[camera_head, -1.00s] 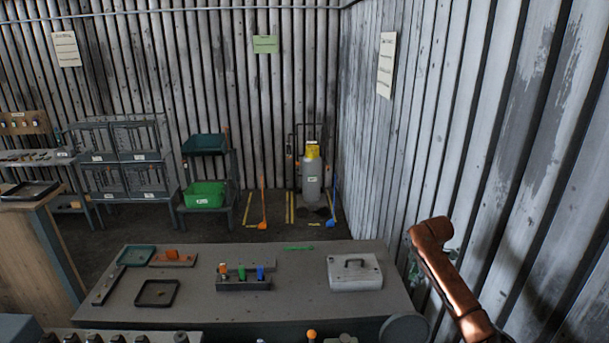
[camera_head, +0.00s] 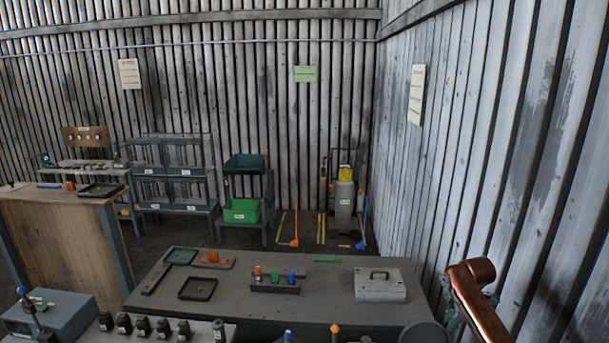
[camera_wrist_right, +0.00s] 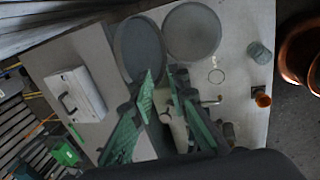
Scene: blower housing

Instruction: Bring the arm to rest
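My right arm shows as a copper-coloured link at the lower right of the head view, beside the corrugated wall. Part of my right gripper shows next to it, mostly hidden. In the right wrist view my right gripper (camera_wrist_right: 164,82) has two green-padded fingers with a gap between the tips. Nothing is held between them. The gripper hangs above a grey workbench (camera_head: 330,302), pointing toward two round dishes, a dark one (camera_wrist_right: 140,48) and a lighter one (camera_wrist_right: 191,32). I cannot tell its exact height. My left gripper is in neither view.
On the bench are a grey lidded box (camera_head: 380,288), a rack with coloured pegs (camera_head: 274,287) and a black tray (camera_head: 197,289). The corrugated wall (camera_head: 480,170) stands close on the right. A green bin (camera_head: 241,211) and shelves stand behind.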

